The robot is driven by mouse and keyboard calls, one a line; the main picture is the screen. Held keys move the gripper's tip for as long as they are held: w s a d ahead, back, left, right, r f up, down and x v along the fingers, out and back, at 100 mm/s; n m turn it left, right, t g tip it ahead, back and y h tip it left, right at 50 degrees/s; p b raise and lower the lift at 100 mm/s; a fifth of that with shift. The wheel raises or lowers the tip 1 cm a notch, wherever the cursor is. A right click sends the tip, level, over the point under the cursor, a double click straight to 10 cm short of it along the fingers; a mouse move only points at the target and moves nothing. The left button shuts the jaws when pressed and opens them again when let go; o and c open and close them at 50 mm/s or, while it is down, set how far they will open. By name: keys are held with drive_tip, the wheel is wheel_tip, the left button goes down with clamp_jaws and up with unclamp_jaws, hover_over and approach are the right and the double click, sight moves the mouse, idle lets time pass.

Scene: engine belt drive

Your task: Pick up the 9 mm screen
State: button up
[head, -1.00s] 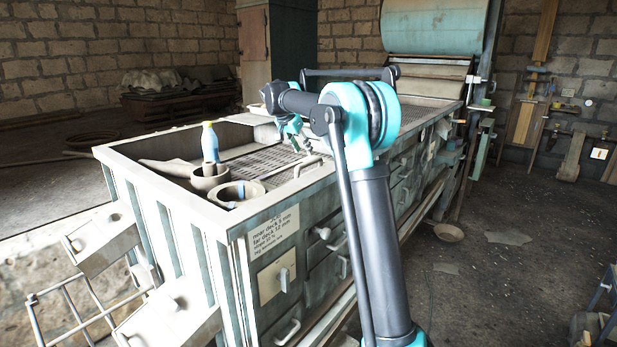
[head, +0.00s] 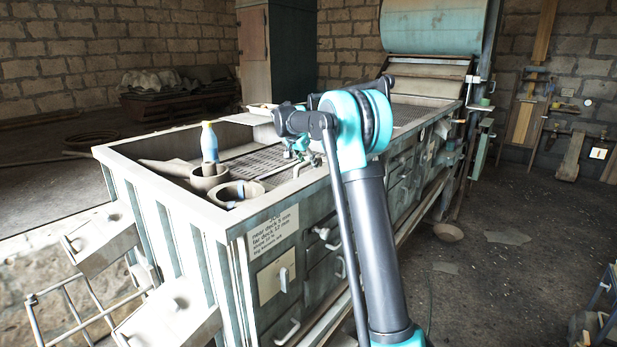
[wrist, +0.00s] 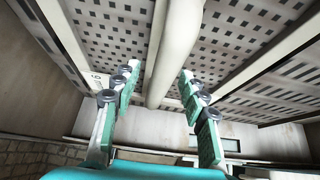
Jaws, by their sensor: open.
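Perforated metal screens lie in the long machine's deck (head: 262,163). In the wrist view a square-holed panel (wrist: 112,30) fills the upper part, with another perforated panel (wrist: 285,88) at right. I cannot tell for certain which is the 9 mm screen. A small white tag (wrist: 97,79) with a dark mark shows by the left finger, partly hidden. A pale round bar (wrist: 172,55) crosses the panels and lies between my fingers in the picture. My gripper (wrist: 158,82) is open, with a gap on both sides of the bar. In the head view my gripper (head: 302,150) is low over the deck.
A bottle with a blue body and yellow cap (head: 209,142) stands at a round cup (head: 208,178), with a ring-shaped pot (head: 236,193) beside it. The machine's raised near rim (head: 262,219) borders the deck. A blue drum (head: 435,27) stands beyond.

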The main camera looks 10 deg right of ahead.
clamp_jaws()
drive_tip(key=shift+r, duration=0.15)
idle(0.4)
